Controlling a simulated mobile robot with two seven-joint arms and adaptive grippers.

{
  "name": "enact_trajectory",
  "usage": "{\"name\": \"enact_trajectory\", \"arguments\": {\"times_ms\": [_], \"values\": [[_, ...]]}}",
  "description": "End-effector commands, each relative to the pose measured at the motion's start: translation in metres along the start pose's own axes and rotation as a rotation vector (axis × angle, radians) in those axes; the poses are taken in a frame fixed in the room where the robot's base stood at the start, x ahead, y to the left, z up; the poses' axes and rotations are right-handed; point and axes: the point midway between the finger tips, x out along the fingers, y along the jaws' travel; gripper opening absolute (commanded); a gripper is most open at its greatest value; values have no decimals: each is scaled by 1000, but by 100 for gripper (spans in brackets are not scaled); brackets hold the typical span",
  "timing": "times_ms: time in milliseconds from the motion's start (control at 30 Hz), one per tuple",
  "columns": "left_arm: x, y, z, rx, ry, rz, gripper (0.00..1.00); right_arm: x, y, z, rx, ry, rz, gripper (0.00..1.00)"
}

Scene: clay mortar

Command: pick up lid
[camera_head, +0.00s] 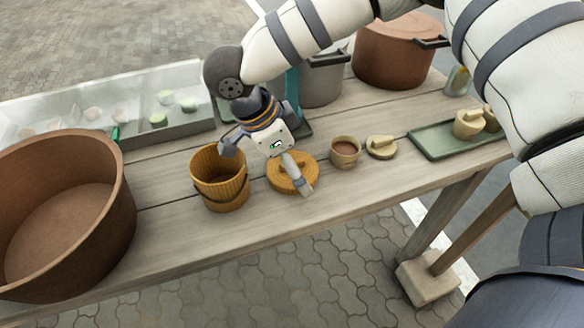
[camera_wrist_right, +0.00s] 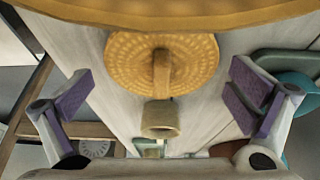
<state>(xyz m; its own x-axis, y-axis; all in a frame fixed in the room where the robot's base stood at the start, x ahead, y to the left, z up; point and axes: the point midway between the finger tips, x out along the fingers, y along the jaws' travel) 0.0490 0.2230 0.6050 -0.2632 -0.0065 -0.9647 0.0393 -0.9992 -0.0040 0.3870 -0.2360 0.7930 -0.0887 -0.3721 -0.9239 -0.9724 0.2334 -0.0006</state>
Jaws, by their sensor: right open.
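A round woven lid (camera_head: 278,184) with a bar handle lies flat on the wooden table, right of a woven basket (camera_head: 220,190). My right gripper (camera_head: 267,163) is open and empty above the table, one finger over the basket side and the other in front of the lid, hiding part of it. In the right wrist view the lid (camera_wrist_right: 130,62) and its handle show between the spread fingers (camera_wrist_right: 160,88), apart from both. The basket's woven edge (camera_wrist_right: 170,14) crosses the top of that view. My left gripper is not in view.
A small cup with brown contents (camera_head: 345,152) and a small pale lid (camera_head: 381,147) stand right of the woven lid. A green tray (camera_head: 440,145) holds small pots. A large brown tub (camera_head: 65,215) stands left; grey and brown pots (camera_head: 395,55) stand behind.

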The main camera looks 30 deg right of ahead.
Motion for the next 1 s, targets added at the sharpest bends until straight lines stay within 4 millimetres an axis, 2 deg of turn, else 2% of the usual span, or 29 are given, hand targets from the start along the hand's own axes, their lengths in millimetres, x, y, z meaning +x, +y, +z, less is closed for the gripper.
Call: {"name": "enact_trajectory", "arguments": {"times_ms": [167, 300, 333, 700, 767, 867, 1000], "values": [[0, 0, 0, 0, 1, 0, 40, 0, 0, 0, 0, -1, -2, 100], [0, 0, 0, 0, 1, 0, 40, -1, 0, 0, 0, -1, -2, 70], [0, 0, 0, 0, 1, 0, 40, -1, 0, 0, 0, -1, -2, 66], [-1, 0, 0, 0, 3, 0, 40, -3, -1, -1, 1, -1, -3, 66], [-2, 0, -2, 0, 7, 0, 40, -10, -2, -3, 2, -2, -6, 66], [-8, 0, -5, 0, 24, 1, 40, -33, -2, -13, 5, -3, -10, 66], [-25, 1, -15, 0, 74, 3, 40, -78, 27, -17, 1, -4, -18, 66]]}}
